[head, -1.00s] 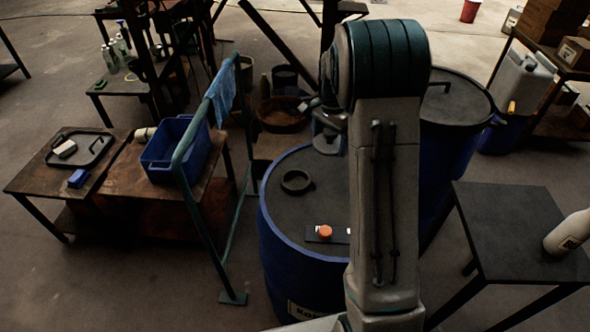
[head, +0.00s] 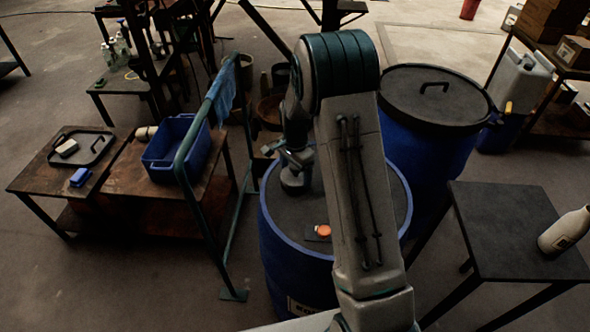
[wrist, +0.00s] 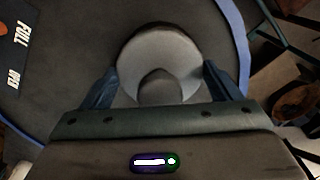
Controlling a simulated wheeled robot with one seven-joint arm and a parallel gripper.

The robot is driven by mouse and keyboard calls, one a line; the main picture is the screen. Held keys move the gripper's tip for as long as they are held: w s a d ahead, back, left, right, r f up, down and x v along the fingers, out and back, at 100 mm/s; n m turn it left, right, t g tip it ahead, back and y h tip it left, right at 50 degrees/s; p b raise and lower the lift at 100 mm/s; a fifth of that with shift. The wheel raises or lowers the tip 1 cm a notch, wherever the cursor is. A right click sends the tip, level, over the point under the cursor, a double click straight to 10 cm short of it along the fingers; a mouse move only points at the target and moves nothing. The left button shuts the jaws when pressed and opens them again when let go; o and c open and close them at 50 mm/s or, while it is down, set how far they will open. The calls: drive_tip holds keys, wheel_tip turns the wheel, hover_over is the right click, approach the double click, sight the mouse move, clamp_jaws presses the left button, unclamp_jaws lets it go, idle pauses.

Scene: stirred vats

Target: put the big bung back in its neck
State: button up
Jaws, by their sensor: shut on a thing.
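The big bung (wrist: 150,52) is a pale grey disc with a round knob. My gripper (wrist: 160,86) is shut on it, with one blue-grey finger on each side in the wrist view. In the head view my gripper (head: 294,158) is low over the left part of the blue vat's dark lid (head: 280,212), and the bung (head: 293,183) shows below it. The neck, a dark ring on the lid in the earlier head view, is now hidden behind the bung and gripper. I cannot tell whether the bung is in the neck or just above it.
An orange knob (head: 323,230) on a dark plate is on the same lid, in front of the bung. A second blue vat with a black lid (head: 435,97) stands behind right. A green rail (head: 205,190) stands close left. A dark table (head: 510,225) with a white bottle is at right.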

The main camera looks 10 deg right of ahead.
drive_tip(key=shift+f, duration=0.1)
drive_tip(key=shift+f+b, duration=0.4)
drive_tip(key=shift+s+f, duration=0.1)
